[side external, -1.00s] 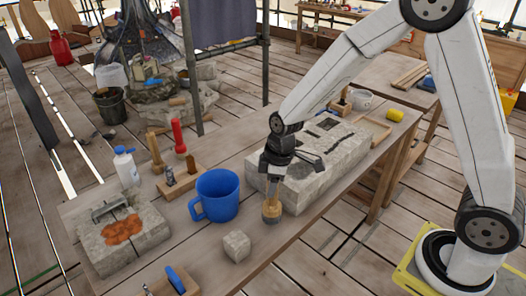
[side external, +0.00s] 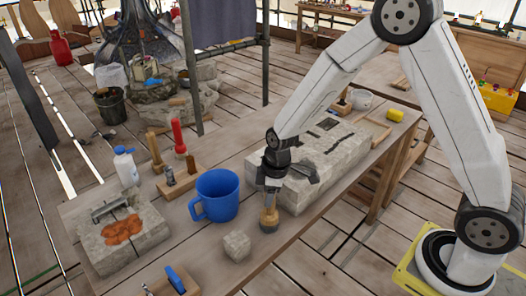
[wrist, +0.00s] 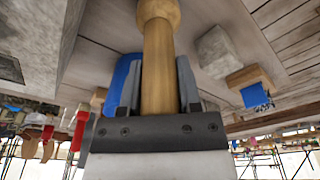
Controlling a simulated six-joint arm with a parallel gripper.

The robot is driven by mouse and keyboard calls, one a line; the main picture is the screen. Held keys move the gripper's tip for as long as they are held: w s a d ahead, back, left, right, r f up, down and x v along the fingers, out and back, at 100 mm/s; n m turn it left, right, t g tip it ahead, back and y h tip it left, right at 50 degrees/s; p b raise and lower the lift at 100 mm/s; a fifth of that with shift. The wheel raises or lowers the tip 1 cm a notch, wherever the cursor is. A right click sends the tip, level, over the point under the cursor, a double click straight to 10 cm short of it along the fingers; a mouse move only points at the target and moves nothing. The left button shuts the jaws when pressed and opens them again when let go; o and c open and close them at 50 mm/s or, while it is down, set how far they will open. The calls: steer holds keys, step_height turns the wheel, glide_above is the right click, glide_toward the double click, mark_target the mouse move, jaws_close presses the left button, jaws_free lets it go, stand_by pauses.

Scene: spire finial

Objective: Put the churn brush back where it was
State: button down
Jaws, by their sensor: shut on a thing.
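My gripper (side external: 270,184) is shut on the wooden handle of the churn brush (side external: 268,217). It holds the brush upright with its dark lower end down, at or just above the table; I cannot tell whether it touches. The brush is between the blue mug and the long stone block, near the table's front edge. In the wrist view the brush handle (wrist: 158,65) runs up between the two fingers of my gripper (wrist: 163,80). The brush's lower end is out of that view.
The blue mug (side external: 218,194) stands left of the brush. A small stone cube (side external: 236,246) lies in front. The long stone block (side external: 315,170) is close behind right. A wooden stand (side external: 180,182) with tools and a stone slab (side external: 122,240) with an orange patch are farther left.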

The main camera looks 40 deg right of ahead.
mark_target(275, 212)
steer(key=shift+f, duration=0.15)
steer(key=shift+c, duration=1.5)
jaws_free()
step_height(275, 212, up, 12)
steer(key=s+d, duration=0.1)
steer(key=shift+d, duration=0.15)
steer(key=shift+s, duration=0.15)
steer(key=s+d+f+m, duration=0.1)
steer(key=s+d+m, duration=0.1)
steer(key=s+m, duration=0.2)
steer(key=s+d+f+m+t+h, duration=0.1)
steer(key=s+f+m, duration=0.1)
steer(key=s+m, duration=0.3)
steer(key=s, duration=0.3)
steer(key=shift+d+f, duration=0.2)
steer(key=shift+d, duration=0.15)
